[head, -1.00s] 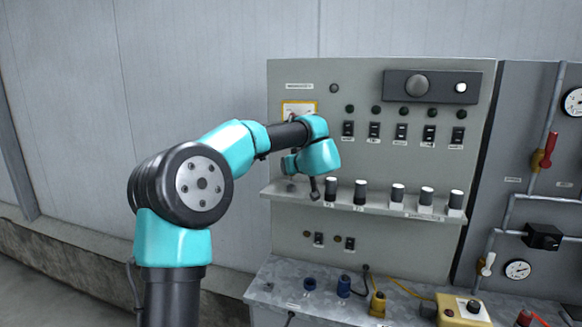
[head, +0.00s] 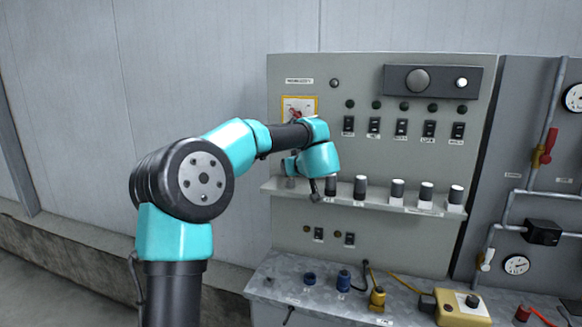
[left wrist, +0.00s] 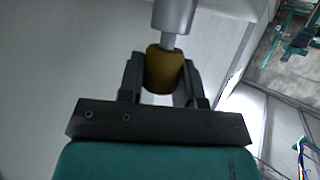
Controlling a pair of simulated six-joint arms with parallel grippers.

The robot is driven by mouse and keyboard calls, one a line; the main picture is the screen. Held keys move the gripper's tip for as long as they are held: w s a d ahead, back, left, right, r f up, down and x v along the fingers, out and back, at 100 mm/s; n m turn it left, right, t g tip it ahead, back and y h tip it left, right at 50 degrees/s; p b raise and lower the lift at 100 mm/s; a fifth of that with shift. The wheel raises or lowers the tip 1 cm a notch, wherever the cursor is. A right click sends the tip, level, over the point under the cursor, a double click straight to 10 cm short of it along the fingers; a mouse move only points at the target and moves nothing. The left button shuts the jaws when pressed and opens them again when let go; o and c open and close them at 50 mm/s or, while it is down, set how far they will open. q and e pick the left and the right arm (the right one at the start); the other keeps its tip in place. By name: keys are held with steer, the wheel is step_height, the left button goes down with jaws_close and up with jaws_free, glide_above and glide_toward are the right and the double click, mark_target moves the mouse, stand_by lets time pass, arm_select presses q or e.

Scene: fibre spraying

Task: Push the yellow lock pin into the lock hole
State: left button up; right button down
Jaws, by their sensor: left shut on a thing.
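In the left wrist view my left gripper (left wrist: 162,66) is shut on the yellow lock pin (left wrist: 165,76), seen as a dull yellow-brown rounded body between the two dark fingers. A thin grey stem runs from the pin's upper end to a wider grey cylinder (left wrist: 174,14) at the top edge. I cannot tell whether the stem enters it. In the head view my left arm reaches to the left part of the grey panel (head: 350,90). The wrist there covers the gripper's fingers and the pin. I cannot make out the lock hole. My right gripper is not in view.
A yellow-framed plate (head: 312,103) with a red part is just above my wrist. A shelf (head: 365,203) with several black-and-white knobs runs beside and below it. Switches fill the upper panel. A bench (head: 275,280) with connectors and a yellow box (head: 462,306) lies below.

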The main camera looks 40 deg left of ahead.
arm_select(q)
steer(key=shift+f, duration=0.6)
steer(key=o, duration=1)
steer(key=shift+d, duration=0.1)
steer(key=v, duration=1.7)
steer(key=shift+r, duration=0.2)
